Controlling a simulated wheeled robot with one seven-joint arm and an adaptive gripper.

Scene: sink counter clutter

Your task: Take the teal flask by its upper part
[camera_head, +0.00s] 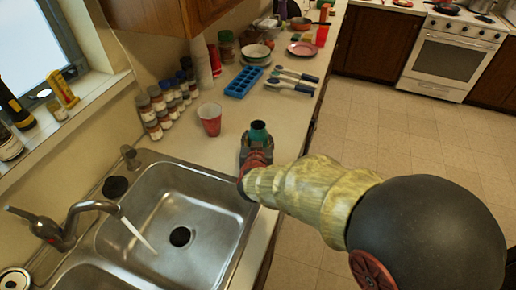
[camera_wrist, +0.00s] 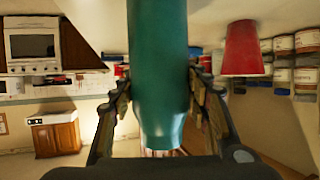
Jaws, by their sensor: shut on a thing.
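The teal flask (camera_head: 259,133) stands at the counter's edge, right of the sink, in the head view. Only its upper end shows there above my gripper (camera_head: 256,146). In the wrist view the flask (camera_wrist: 160,70) fills the middle, running down between the two fingers of my gripper (camera_wrist: 160,105). The fingers are shut on it, one on each side. The flask's lower part is hidden by my gripper in the head view, so I cannot tell whether it touches the counter.
A red cup (camera_head: 210,119) stands left of the flask; it also shows in the wrist view (camera_wrist: 245,50). Behind are a blue ice tray (camera_head: 244,82), utensils (camera_head: 291,80) and several spice jars (camera_head: 160,110). The sink (camera_head: 215,190) with its tap (camera_head: 75,215) lies left of my arm.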

